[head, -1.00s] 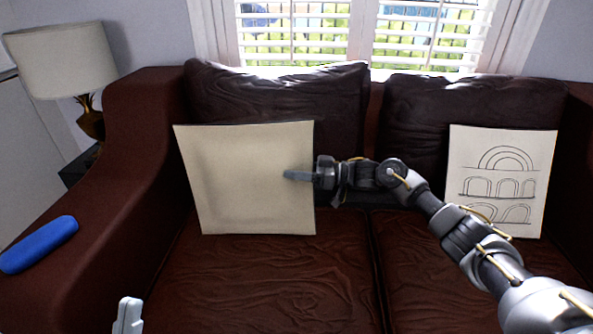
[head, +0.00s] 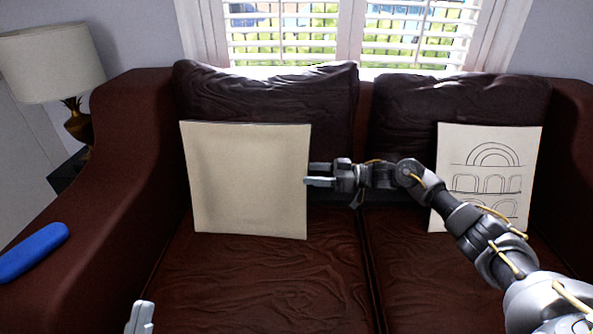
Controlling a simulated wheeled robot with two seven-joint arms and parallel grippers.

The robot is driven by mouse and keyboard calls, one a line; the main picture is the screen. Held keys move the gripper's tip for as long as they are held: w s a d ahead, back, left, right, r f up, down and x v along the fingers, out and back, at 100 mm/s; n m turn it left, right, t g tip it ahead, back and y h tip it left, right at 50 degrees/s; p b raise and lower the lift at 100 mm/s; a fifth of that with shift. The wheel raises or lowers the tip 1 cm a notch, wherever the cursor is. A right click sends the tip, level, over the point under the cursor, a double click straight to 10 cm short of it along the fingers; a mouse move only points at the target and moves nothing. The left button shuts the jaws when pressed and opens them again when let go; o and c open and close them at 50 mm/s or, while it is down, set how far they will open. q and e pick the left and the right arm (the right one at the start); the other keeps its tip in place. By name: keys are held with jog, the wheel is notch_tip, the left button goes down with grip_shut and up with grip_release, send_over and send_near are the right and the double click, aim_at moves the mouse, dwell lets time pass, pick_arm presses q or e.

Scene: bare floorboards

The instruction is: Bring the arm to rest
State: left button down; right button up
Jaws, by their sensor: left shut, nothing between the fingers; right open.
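My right arm reaches in from the lower right across the sofa. My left gripper (head: 140,318) shows only as a pale grey tip at the bottom edge, left of centre. It is shut and empty, and the rest of that arm is out of view.
A dark brown leather sofa (head: 270,285) fills the view. A board with arch drawings (head: 487,165) leans at the right, partly behind my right arm. A blue rounded object (head: 33,252) lies on the left armrest. A lamp (head: 50,62) stands at the back left.

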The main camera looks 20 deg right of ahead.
pick_arm(q)
jog(key=shift+d+f+g, duration=0.25)
jog(key=shift+g, duration=0.05)
pick_arm(e)
jog(key=shift+v, duration=1.7)
